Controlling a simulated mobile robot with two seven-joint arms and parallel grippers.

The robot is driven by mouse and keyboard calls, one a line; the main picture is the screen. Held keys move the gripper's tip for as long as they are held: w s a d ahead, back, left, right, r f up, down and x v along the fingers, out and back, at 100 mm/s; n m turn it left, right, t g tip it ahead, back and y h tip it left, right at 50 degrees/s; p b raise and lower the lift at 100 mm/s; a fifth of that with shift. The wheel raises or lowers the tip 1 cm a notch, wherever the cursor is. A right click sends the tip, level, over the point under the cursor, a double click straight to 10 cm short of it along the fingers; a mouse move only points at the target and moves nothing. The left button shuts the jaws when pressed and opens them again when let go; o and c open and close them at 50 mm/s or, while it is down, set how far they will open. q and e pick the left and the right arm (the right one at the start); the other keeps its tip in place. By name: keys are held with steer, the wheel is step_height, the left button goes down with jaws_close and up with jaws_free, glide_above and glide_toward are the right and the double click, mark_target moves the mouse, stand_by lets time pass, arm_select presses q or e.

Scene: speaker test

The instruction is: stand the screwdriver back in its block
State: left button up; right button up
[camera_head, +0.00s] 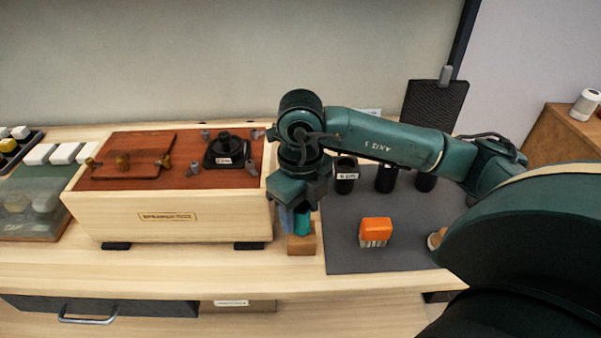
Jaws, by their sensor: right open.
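The small wooden block (303,245) stands on the bench between the speaker box and the grey mat. A teal piece (302,223), which looks like the screwdriver's handle, is upright directly above the block. Its top is hidden by my right gripper (298,212), which points down over the block with its jaws open around or beside the handle. I cannot tell whether the fingers touch it. The screwdriver's shaft does not show, and how deep it sits in the block is unclear. My left gripper is out of view.
The wooden speaker box (172,222) stands close to the left of the block, with a black driver part (224,149) on top. On the grey mat (345,238) are an orange brush-like item (375,231) and dark cups (386,180). The front bench strip is clear.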

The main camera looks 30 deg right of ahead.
steer(key=shift+r, duration=0.25)
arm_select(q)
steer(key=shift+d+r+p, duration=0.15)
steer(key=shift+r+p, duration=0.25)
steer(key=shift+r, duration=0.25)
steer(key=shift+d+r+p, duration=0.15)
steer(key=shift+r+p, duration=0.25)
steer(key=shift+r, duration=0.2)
arm_select(e)
step_height(320, 180, up, 13)
steer(key=shift+f, duration=0.15)
